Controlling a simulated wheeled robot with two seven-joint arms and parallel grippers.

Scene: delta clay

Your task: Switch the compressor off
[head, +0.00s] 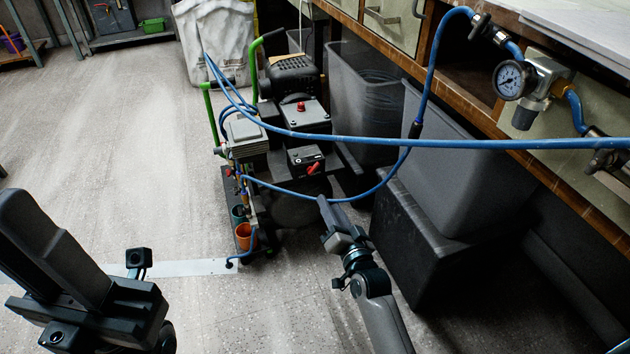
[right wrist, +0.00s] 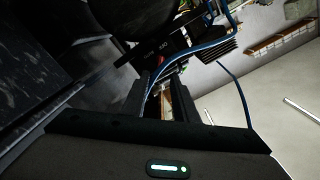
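The compressor (head: 295,112) stands on a green-handled cart, with a red knob on its top housing. Its black switch box (head: 304,158) faces me low on the front, with a red lever (head: 313,168). My right gripper (head: 324,205) is below and slightly right of the box, apart from it, pointing up towards it. In the right wrist view the two dark fingers (right wrist: 160,95) stand apart with no object gripped, and the labelled box (right wrist: 165,50) is beyond them.
A blue hose (head: 400,143) crosses in front of the compressor and loops close to my right gripper. A workbench (head: 480,110) with a pressure gauge (head: 510,80) runs along the right. Grey bins (head: 440,175) stand under it. The floor (head: 120,130) at left is clear.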

